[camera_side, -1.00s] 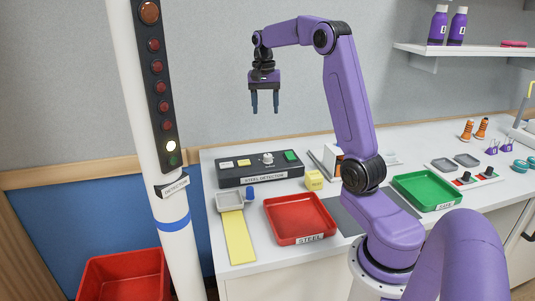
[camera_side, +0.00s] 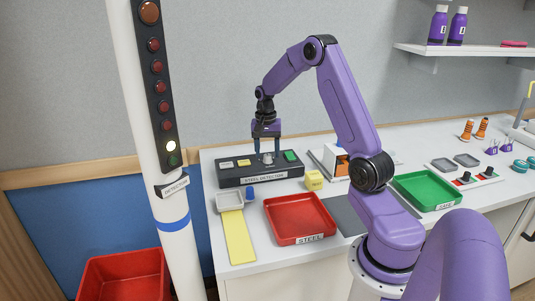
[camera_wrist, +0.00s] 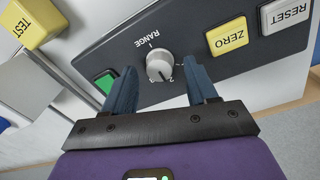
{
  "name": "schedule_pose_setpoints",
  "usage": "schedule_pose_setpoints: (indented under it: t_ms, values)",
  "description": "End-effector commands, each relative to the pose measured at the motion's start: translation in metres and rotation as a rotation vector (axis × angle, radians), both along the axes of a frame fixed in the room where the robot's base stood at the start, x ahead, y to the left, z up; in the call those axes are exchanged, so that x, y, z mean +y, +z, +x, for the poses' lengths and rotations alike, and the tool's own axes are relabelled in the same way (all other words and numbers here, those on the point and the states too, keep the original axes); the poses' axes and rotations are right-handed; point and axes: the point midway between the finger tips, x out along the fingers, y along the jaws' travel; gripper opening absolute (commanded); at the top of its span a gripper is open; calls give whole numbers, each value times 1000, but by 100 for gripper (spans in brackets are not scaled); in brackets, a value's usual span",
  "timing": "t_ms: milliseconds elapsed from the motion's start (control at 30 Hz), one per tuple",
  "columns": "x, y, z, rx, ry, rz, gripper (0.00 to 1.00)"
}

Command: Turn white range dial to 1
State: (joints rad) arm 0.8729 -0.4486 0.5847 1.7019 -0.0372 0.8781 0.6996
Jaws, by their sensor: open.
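The white range dial (camera_side: 267,160) stands on top of the dark steel detector box (camera_side: 232,181). In the wrist view the dial (camera_wrist: 159,65) is a grey-white ribbed knob beside the printed word RANGE. Small marks ring it; I cannot read for certain which one it points at. My gripper (camera_side: 267,149) points down over the box, with its two blue-grey fingers on either side of the dial. In the wrist view my gripper (camera_wrist: 160,70) is open, with the dial between the fingertips and gaps visible on both sides.
On the box are a green button (camera_wrist: 106,80), a yellow ZERO button (camera_wrist: 227,37) and a white RESET button (camera_wrist: 285,15). A yellow TEST cube (camera_side: 314,181) stands to the right. The red STEEL tray (camera_side: 299,239) is in front. A light pole (camera_side: 157,120) stands left.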

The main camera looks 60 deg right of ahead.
Motion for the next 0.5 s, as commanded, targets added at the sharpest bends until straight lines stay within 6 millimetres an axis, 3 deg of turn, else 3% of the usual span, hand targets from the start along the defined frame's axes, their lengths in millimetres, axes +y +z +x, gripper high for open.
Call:
schedule_pose_setpoints:
  t_ms: [167, 467, 500]
  values:
    - [0, -12, -1, 0, 0, 0, 57]
    - [0, -13, -1, 0, 0, 0, 57]
    - [0, -13, -1, 0, 0, 0, 44]
